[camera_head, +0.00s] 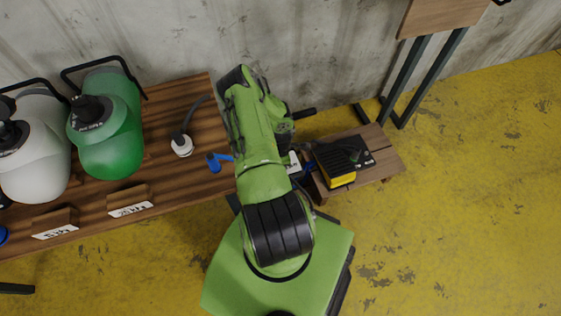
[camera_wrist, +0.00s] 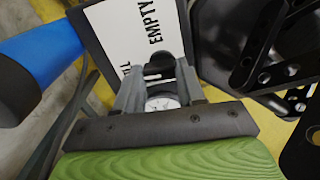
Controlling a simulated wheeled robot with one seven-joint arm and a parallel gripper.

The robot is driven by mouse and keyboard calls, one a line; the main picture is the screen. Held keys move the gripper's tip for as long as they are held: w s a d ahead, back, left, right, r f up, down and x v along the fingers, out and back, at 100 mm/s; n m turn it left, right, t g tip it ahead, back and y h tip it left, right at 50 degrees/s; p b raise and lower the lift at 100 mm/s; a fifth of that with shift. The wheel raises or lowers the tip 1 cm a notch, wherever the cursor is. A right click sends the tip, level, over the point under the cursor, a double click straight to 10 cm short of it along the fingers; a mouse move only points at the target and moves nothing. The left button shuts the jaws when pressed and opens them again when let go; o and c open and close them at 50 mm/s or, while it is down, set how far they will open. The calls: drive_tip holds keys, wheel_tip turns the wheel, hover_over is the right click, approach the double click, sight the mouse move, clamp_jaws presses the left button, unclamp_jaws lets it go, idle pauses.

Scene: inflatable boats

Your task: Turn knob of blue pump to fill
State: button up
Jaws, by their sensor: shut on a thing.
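In the wrist view my gripper (camera_wrist: 158,77) has its two grey fingers on either side of a black knob (camera_wrist: 158,63) and is shut on it. Behind the knob is a white label (camera_wrist: 118,28) reading "EMPTY", with a second word mostly hidden. A round white dial (camera_wrist: 162,103) shows between the fingers. A thick blue part (camera_wrist: 45,50), seemingly of the pump, rises at the left with a black end. In the head view my green arm covers the gripper and the knob. The knob's exact setting cannot be told.
A wooden table (camera_head: 165,100) at left carries a green tank (camera_head: 112,145), a white tank (camera_head: 35,165) and a hose with a white fitting (camera_head: 181,145). A low wooden stand (camera_head: 380,165) at right holds a yellow-and-black box (camera_head: 341,180).

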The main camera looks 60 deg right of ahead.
drive_tip(key=shift+n, duration=0.5)
drive_tip(key=o, duration=1)
drive_tip(key=shift+o, duration=0.2)
wheel_tip(320, 180, up, 16)
drive_tip(key=p, duration=0.5)
drive_tip(key=shift+f, duration=0.15)
